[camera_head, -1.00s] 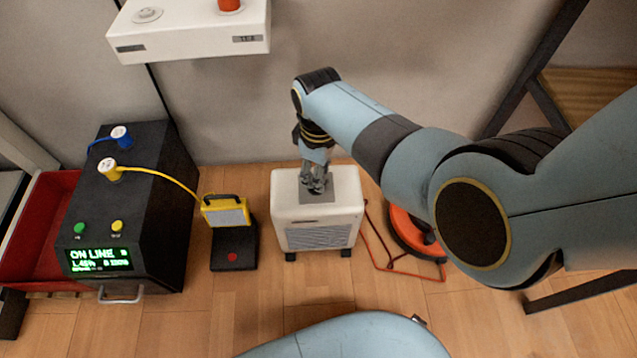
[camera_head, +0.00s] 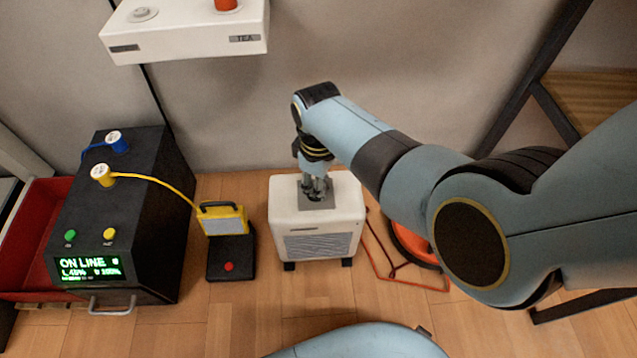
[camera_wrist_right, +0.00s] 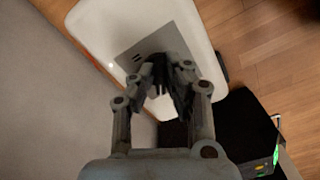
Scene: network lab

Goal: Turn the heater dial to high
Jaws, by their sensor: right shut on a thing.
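The heater (camera_head: 318,243) is a white box with a grille on its front, standing on the floor against the wall. A grey panel (camera_head: 330,201) lies on its top; it also shows in the right wrist view (camera_wrist_right: 176,42). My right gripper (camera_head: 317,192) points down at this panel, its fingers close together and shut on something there. Dark tick marks show beside the fingers on the panel. My left gripper is out of view.
A black power unit (camera_head: 125,215) with a lit display stands at the left, with a red bin (camera_head: 30,235) beyond it. A yellow lamp (camera_head: 222,219) stands left of the heater. An orange reel (camera_head: 412,240) with cord lies to its right. A white shelf (camera_head: 185,38) hangs above.

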